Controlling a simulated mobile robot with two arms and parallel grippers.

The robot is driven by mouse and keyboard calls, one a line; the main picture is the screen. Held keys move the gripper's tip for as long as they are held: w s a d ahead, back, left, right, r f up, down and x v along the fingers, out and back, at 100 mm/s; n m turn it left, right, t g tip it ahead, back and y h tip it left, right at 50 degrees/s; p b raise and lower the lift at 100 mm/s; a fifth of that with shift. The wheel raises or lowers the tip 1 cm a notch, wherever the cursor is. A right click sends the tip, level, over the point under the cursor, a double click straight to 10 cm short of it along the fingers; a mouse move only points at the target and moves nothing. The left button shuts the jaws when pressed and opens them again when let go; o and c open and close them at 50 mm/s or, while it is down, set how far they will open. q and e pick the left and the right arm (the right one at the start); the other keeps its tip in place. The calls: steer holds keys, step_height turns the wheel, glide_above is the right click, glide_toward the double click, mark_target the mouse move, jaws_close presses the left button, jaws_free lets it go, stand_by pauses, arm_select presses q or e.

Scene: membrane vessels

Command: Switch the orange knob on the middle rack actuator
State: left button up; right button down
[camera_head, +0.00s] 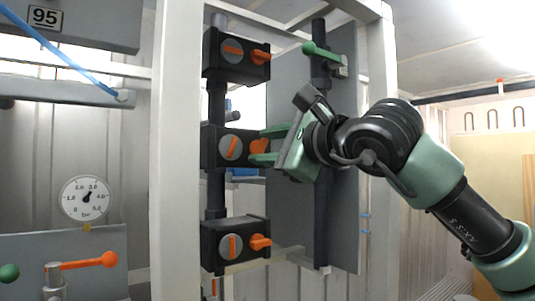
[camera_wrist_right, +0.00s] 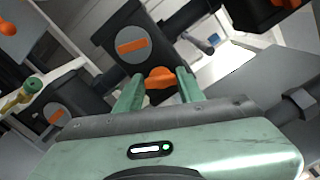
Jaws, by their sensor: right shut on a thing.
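Three black actuators stand one above another on a dark vertical pipe in the rack. The middle actuator (camera_head: 215,149) has a grey round face with an orange bar and an orange knob (camera_head: 258,147) on its right side. My right gripper (camera_head: 262,146) comes from the right, with its green fingers on either side of that knob. In the right wrist view the knob (camera_wrist_right: 160,78) sits between the two fingertips, and the gripper is shut on it. The middle actuator's orange bar (camera_wrist_right: 132,46) is tilted in that view. My left gripper is not in view.
The upper actuator (camera_head: 213,54) and lower actuator (camera_head: 212,245) have their own orange knobs close above and below. A white rack post (camera_head: 176,150) stands left. A green-handled valve (camera_head: 322,50) is on the pipe behind. A gauge (camera_head: 87,198) hangs at left.

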steer(key=shift+n+b, duration=0.3)
steer(key=shift+n, duration=1.5)
steer(key=c, duration=1.1)
jaws_free()
steer(key=shift+o, duration=1.1)
steer(key=shift+a, duration=0.1)
steer(key=shift+f, duration=0.1)
steer(key=b+v, duration=0.3)
steer(key=v, duration=0.4)
steer(key=shift+s+d, duration=0.2)
steer(key=shift+d, duration=0.05)
